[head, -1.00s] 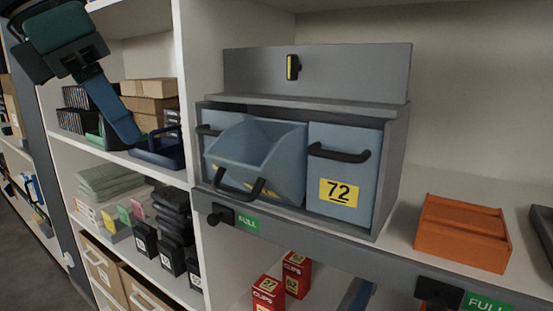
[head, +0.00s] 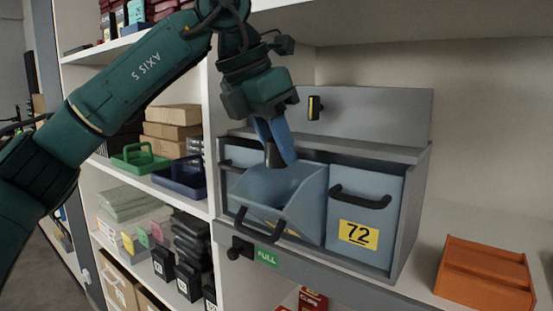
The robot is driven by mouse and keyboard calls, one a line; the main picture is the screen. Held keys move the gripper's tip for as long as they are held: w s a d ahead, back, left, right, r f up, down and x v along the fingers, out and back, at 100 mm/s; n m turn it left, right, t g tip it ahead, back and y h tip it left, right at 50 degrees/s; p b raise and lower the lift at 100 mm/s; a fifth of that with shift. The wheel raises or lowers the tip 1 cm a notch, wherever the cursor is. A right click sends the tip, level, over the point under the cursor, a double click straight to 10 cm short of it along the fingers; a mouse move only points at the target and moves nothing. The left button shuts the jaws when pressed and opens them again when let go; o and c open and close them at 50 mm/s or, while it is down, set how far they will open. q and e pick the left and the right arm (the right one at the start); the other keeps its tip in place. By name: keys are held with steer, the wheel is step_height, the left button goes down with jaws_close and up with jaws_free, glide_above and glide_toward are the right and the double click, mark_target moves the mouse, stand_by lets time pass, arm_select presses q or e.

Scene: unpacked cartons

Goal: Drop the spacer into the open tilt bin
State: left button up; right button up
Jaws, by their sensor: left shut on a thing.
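The open tilt bin (head: 309,208) is light blue and tipped forward out of the grey cabinet, with a black handle on its front. My left gripper (head: 273,152) comes in from above, its blue fingers pointing down over the bin's mouth. It is shut on a small dark piece, the spacer (head: 271,158), mostly covered by the fingers. The spacer is at about the bin's upper opening; I cannot tell whether it is inside the rim. The bin's floor is hidden. My right gripper is not in view.
A shut bin labelled 72 (head: 345,235) sits right of the open one; another shut bin is partly visible at left. The cabinet's grey back panel (head: 370,115) rises behind. An orange box (head: 485,275) lies on the shelf at right. Green and blue trays stand at left.

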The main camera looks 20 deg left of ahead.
mark_target(277, 167)
arm_select(q)
step_height(277, 167, down, 4)
steer(key=shift+r, duration=0.2)
steer(key=shift+d, duration=0.1)
steer(key=shift+f+b, duration=0.6)
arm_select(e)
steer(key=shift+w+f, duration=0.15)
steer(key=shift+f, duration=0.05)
arm_select(q)
steer(key=o, duration=0.9)
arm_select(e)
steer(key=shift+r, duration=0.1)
arm_select(q)
steer(key=shift+o, duration=0.2)
steer(key=shift+r, duration=0.15)
steer(key=shift+r+p, duration=0.3)
steer(key=shift+p, duration=0.05)
steer(key=v, duration=1.2)
steer(key=shift+r+p, duration=0.2)
steer(key=shift+p, duration=0.25)
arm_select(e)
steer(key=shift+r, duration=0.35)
